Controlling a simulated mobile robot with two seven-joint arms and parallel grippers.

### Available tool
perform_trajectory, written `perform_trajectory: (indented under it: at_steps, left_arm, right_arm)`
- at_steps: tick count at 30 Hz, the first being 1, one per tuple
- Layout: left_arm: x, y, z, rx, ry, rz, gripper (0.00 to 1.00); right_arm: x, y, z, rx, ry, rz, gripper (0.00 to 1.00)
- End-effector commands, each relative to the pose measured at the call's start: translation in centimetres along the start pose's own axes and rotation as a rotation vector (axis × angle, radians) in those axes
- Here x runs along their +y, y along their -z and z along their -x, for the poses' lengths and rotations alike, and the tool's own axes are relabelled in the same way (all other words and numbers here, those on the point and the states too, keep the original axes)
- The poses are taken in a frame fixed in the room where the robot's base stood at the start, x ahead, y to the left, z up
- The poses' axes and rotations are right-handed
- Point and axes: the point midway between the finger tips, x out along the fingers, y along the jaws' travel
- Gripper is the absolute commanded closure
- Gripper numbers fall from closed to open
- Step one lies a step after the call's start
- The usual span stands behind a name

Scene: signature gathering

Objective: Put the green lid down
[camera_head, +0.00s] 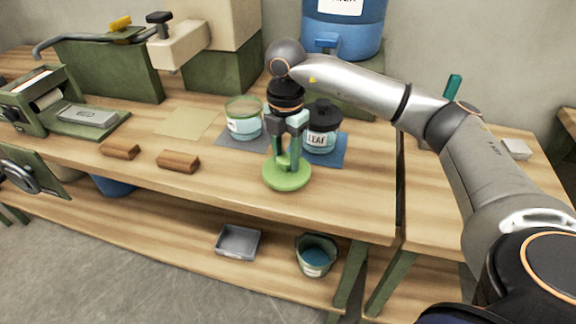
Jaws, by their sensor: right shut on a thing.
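The green lid (288,178) is a round disc with a raised grip in its middle. It is at the front part of the wooden table, in front of the jars. My right gripper (287,158) is over it, pointing down, shut on the lid's grip. I cannot tell whether the lid touches the tabletop or hangs just above it. An uncovered glass jar with a green rim (244,121) stands behind and to the left of the lid. My left gripper is not in view.
A jar with a black lid, labelled LEAF (321,128), stands behind right on a blue mat (334,158). Two brown blocks (178,161) (120,149) lie to the left. The table's front edge is close. A blue tank (342,30) stands at the back.

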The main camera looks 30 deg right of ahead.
Motion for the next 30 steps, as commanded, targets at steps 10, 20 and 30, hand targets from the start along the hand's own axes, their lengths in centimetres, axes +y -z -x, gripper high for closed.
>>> perform_trajectory:
  at_steps: [10,20,30]
  left_arm:
    - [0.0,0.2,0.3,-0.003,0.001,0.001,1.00]
    - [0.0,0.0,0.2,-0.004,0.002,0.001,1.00]
    - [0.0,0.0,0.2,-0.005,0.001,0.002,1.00]
  right_arm:
    - [0.1,-0.8,-3.9,0.000,0.002,0.000,1.00]
    - [0.1,-0.8,-4.3,-0.001,0.001,0.000,1.00]
    - [0.1,-0.8,-4.3,0.000,0.001,0.000,0.27]
